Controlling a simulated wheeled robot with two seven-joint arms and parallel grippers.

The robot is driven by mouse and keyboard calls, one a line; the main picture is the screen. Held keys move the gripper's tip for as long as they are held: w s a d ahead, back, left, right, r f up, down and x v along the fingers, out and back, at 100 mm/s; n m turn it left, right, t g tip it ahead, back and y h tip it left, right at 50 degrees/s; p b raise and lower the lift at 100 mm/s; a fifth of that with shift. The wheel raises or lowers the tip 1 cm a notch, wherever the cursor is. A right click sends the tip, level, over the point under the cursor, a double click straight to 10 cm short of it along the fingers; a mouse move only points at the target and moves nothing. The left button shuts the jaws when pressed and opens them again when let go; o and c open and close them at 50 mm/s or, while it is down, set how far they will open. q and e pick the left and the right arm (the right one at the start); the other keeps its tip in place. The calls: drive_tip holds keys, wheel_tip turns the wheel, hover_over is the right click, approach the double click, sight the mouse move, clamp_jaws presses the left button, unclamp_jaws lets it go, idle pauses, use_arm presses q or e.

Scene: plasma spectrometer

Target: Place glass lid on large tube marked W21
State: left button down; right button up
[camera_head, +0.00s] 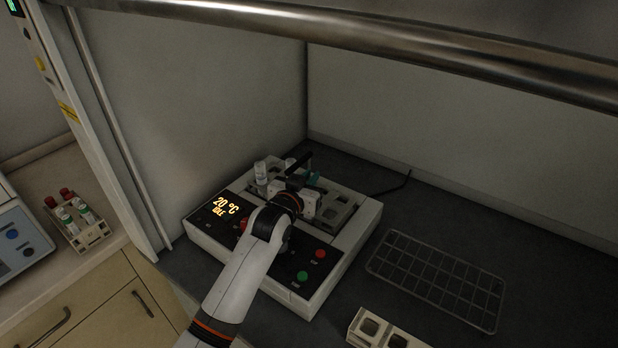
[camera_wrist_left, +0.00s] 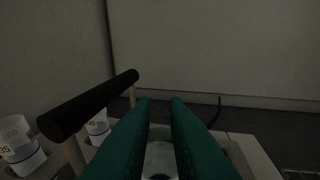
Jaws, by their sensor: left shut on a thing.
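My left gripper (camera_head: 314,178) reaches over the block of a white heating device (camera_head: 345,252). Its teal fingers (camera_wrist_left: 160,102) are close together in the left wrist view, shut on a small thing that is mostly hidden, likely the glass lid. A pale, glassy round shape (camera_wrist_left: 159,158) shows low between the fingers; I cannot tell whether it is the lid or a tube below. A white-labelled tube (camera_head: 261,172) stands in the block left of the gripper. The wrist view shows two labelled tubes (camera_wrist_left: 20,145) (camera_wrist_left: 97,127); I cannot read W21 on either. My right gripper is out of view.
A black handle bar (camera_wrist_left: 88,105) stands beside the fingers. An empty wire rack (camera_head: 435,278) lies right of the device, and a beige rack (camera_head: 372,327) is in front. A rack of capped tubes (camera_head: 88,236) stands outside, left. Hood walls close the left and back.

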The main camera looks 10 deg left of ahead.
use_arm(q)
drive_tip(key=shift+f, duration=0.1)
drive_tip(key=c, duration=1.4)
unclamp_jaws()
drive_tip(key=shift+c, duration=0.2)
drive_tip(key=b+v, duration=0.1)
drive_tip(key=v, duration=1.1)
drive_tip(key=shift+b, duration=0.4)
